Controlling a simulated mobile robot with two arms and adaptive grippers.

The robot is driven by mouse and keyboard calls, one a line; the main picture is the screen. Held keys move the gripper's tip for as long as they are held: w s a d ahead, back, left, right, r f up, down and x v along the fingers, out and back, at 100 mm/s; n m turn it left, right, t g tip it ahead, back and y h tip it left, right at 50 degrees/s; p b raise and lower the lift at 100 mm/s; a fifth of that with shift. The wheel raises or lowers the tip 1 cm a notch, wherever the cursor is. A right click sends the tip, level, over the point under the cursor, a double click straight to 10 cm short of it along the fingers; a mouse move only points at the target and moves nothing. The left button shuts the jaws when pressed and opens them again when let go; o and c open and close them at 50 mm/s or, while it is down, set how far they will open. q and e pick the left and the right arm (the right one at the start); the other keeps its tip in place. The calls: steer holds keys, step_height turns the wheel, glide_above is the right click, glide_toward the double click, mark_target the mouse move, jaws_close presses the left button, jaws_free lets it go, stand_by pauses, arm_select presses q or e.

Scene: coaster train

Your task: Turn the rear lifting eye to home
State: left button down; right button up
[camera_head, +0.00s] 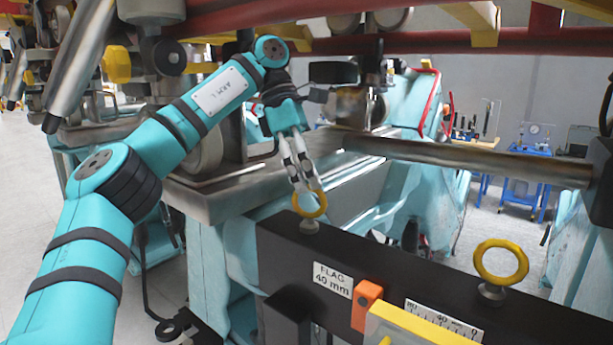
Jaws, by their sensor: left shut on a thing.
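A yellow lifting eye (311,205) stands on a grey base at the left, far end of a black beam (398,266). My left gripper (306,186) comes down on it from above, with its fingers shut on the upper part of the ring. The fingertips hide part of the ring's top. A second yellow lifting eye (501,262) stands upright and free on the right part of the beam, its ring facing the camera. Which of the two is called rear is not marked. My right gripper is not in view.
The beam carries a "FLAG 40 mm" label (332,279), an orange pointer (366,305) and a scale (444,319). A steel shaft (480,160) crosses behind it. Red and yellow framework (300,14) hangs overhead. Blue trolleys (523,170) stand in the background.

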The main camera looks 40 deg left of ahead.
arm_select(q)
steer(key=shift+w+d+r+m+g, duration=0.1)
steer(key=shift+m+g, duration=0.7)
steer(key=shift+m, duration=1.2)
steer(key=shift+y, duration=0.3)
steer(key=c, duration=1.4)
jaws_free()
steer(key=shift+o, duration=0.2)
